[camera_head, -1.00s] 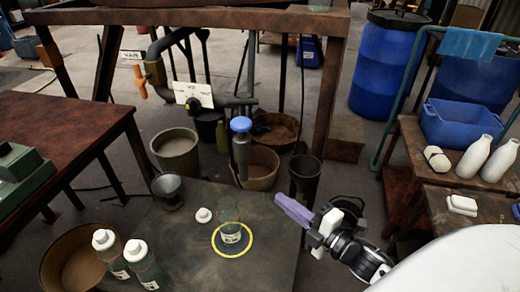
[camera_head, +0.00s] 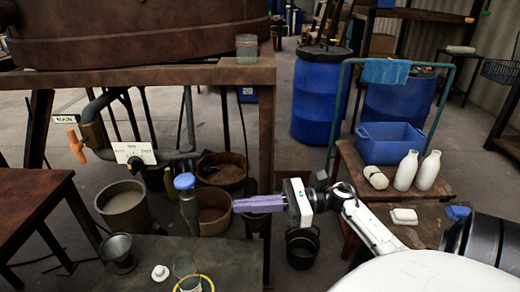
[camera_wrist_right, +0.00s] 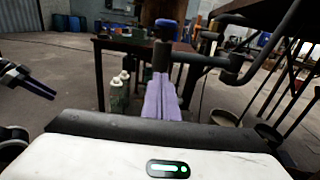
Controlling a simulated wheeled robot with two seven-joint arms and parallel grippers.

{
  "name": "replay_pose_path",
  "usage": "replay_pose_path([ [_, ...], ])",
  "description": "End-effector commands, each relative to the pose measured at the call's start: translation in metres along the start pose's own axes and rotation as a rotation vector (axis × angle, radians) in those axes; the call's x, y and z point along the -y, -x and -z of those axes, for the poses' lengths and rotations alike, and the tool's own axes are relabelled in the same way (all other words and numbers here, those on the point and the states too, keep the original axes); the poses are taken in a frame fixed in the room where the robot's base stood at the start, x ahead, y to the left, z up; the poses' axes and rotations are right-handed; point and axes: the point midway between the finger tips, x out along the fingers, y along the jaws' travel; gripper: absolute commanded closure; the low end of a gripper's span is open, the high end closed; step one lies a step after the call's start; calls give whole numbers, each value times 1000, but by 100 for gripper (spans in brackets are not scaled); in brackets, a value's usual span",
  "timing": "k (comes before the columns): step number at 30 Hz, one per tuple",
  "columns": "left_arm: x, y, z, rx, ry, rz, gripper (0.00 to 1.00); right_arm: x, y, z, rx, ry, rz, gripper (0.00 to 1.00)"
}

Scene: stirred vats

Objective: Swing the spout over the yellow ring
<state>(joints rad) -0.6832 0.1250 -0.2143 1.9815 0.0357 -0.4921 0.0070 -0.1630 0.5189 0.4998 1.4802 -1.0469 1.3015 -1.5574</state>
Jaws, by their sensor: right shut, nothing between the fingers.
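The spout (camera_head: 189,208) is a grey upright pipe with a blue knob (camera_head: 184,181) on top, beyond the dark table's back edge. The yellow ring (camera_head: 207,284) lies on that table at the bottom of the head view, partly cut off, with a glass jar (camera_head: 187,270) at it. My right gripper (camera_head: 236,206) has purple fingers, shut and empty, pointing left toward the spout from its right. In the wrist view the fingers (camera_wrist_right: 160,92) point toward the spout and knob (camera_wrist_right: 165,23); contact cannot be told. A dark gripper (camera_wrist_right: 38,84), seemingly my left one, shows at the left edge.
A funnel-like cup (camera_head: 119,252) and a white lid (camera_head: 160,272) are on the dark table (camera_head: 240,262). A rust-brown frame post (camera_head: 264,140) stands just behind my right gripper. Buckets, including a grey one (camera_head: 123,208), stand around the spout. White bottles (camera_head: 405,170) are at right.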

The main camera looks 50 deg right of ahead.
Motion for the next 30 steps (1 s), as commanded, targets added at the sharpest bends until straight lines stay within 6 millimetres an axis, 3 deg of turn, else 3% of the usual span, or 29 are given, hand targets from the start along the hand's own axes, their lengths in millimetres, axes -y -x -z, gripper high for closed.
replay_pose_path([
  [6, 1, 8, 4, 3, 6, 4, 69, 0, -46, -4, 6, -1, 0, 100],
  [12, 3, 10, 0, 16, 8, 8, 69, 0, -71, -2, 4, -3, 0, 100],
  [26, 7, 11, -1, 17, 5, 12, 69, 0, -79, 0, 1, -3, 0, 100],
  [30, 7, 10, -1, 16, 4, 12, 69, -6, -95, 1, 2, -5, 3, 100],
])
